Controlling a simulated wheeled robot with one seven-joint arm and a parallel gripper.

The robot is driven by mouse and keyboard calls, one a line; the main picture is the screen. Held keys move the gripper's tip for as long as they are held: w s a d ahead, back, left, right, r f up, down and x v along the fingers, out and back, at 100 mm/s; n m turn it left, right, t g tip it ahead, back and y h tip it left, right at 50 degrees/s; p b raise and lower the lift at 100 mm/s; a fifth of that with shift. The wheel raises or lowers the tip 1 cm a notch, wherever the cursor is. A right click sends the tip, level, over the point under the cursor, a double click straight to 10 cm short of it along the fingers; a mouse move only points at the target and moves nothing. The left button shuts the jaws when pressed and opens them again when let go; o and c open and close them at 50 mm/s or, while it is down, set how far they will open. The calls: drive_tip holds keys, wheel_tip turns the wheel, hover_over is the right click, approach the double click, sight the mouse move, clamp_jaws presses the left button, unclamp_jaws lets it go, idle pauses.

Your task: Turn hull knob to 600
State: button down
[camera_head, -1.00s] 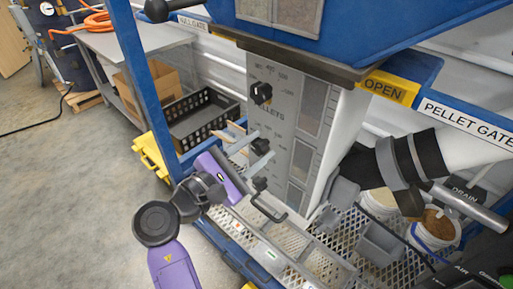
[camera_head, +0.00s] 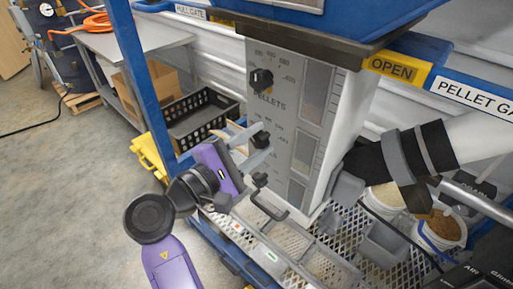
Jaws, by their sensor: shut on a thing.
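The grey hopper panel (camera_head: 307,150) stands upright at the centre, with printed dial numbers and tall windows. Its upper black knob (camera_head: 260,80) is the pellets knob, above the word PELLETS. The lower black knob, the hull knob (camera_head: 261,139), is partly hidden between my grey fingers. My gripper (camera_head: 258,147), with a purple body, reaches in from the lower left and is shut on this knob. The knob's pointer and most numbers on its dial are hidden or too small to read.
A blue post (camera_head: 140,75) stands left of my gripper. A mesh shelf (camera_head: 320,262) with a black handle (camera_head: 268,208) lies below. The yellow OPEN sign (camera_head: 395,68) and a black-and-white pipe (camera_head: 430,150) are at right. Open floor (camera_head: 60,190) is at left.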

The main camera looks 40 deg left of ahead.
drive_tip(key=m+b, duration=0.1)
drive_tip(key=m, duration=0.1)
drive_tip(key=m+b, duration=0.1)
drive_tip(key=b, duration=0.1)
drive_tip(key=shift+f+m, duration=0.3)
drive_tip(key=shift+m, duration=0.1)
drive_tip(key=m+b, duration=0.4)
drive_tip(key=shift+m, duration=0.3)
drive_tip(key=m+b, duration=0.4)
drive_tip(key=b, duration=0.1)
drive_tip(key=shift+f, duration=0.1)
drive_tip(key=m+b, duration=0.3)
drive_tip(key=m, duration=0.1)
drive_tip(key=shift+b, duration=0.3)
drive_tip(key=m+b, duration=0.5)
drive_tip(key=shift+m, duration=0.3)
drive_tip(key=shift+m+b, duration=2.2)
drive_tip(key=shift+m, duration=0.4)
drive_tip(key=c, duration=0.9)
unclamp_jaws()
drive_tip(key=shift+r, duration=0.25)
